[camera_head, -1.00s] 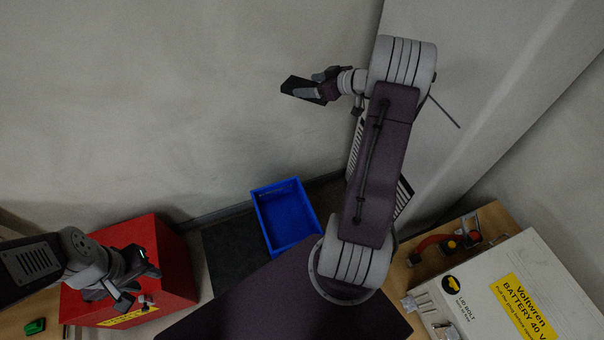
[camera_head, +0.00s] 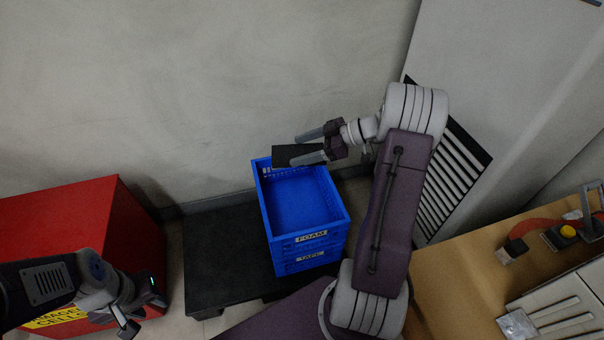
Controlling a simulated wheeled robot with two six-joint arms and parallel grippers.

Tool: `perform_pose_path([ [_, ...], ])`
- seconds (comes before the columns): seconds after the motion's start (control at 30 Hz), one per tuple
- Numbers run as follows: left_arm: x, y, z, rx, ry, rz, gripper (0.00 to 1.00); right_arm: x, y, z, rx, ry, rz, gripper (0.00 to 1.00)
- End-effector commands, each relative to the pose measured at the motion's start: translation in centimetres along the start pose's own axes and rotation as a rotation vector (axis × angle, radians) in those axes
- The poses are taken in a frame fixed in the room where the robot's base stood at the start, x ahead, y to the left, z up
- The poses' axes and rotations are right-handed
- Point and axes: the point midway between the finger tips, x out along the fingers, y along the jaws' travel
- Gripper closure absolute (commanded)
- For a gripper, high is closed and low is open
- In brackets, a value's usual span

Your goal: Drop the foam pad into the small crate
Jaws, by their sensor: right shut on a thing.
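My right gripper (camera_head: 303,148) is shut on a thin, dark foam pad (camera_head: 290,154). The pad appears above the far end of the small blue crate (camera_head: 267,205) in the picture, apart from its floor. The crate is open at the top, looks empty, and carries a label reading FOAM. My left gripper (camera_head: 140,306) is at the lower left, beside the red box; its fingers look spread, with nothing visible between them.
The FOAM crate stands on another blue crate (camera_head: 310,264) on a black platform (camera_head: 215,255). A red box (camera_head: 65,215) stands left. A wooden table (camera_head: 455,275) with tools and a pale case (camera_head: 590,275) lies right. A wall rises behind the crates.

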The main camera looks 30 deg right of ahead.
Motion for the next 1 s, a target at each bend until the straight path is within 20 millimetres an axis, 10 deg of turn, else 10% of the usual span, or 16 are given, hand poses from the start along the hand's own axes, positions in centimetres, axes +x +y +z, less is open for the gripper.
perform_pose_path([
  [1.0, 3.0, -0.1, 0.3, 0.000, 0.000, 0.000, 0.64, 3.3, -0.3, 5.8, -0.005, 0.000, -0.013, 0.88],
])
